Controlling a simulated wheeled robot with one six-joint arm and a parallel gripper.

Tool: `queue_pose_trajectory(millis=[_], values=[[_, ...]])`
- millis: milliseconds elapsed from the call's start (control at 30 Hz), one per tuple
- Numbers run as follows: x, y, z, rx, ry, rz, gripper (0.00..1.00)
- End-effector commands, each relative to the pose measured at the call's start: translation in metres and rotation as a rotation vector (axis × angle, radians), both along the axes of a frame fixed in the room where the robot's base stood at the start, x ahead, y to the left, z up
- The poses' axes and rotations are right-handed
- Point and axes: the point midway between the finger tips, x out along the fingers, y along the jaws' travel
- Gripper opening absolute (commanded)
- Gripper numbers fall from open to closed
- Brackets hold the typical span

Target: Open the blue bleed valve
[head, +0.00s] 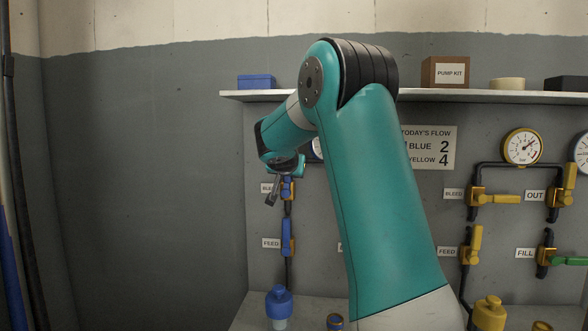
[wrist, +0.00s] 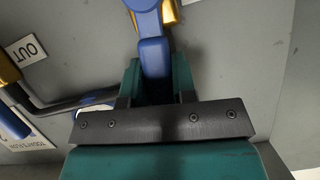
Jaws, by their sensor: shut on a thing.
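The blue bleed valve shows in the head view as a small blue handle (head: 287,188) on a brass body, beside a BLEED label (head: 267,188). My gripper (head: 273,192) is right at it and partly covers it. In the wrist view the blue handle (wrist: 153,55) runs down between the two fingers of my gripper (wrist: 157,82), which are shut on it. Its brass body (wrist: 168,12) shows at the top edge. The handle's exact angle to the pipe is hard to tell.
Below is the blue feed valve (head: 287,237), its handle upright. A blue bottle (head: 279,303) stands lower down. Yellow valves (head: 480,198) and a gauge (head: 522,147) are to the right. A shelf (head: 420,95) runs above. In the wrist view an OUT label (wrist: 27,51) is nearby.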

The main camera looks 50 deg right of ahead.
Motion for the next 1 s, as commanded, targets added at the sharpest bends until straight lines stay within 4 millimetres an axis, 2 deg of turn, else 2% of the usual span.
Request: queue_pose_trajectory(millis=[333,833,867,967,1000], values=[[0.0075,0.0042,-0.0008,-0.059,0.111,0.003,0.0],[0.008,0.0043,-0.0018,-0.067,0.128,0.002,0.0],[0.0081,0.0044,-0.0018,-0.067,0.128,0.002,0.28],[0.0081,0.0043,-0.0016,-0.066,0.127,0.001,0.51],[0.0081,0.0043,-0.0014,-0.067,0.126,0.001,0.51]])
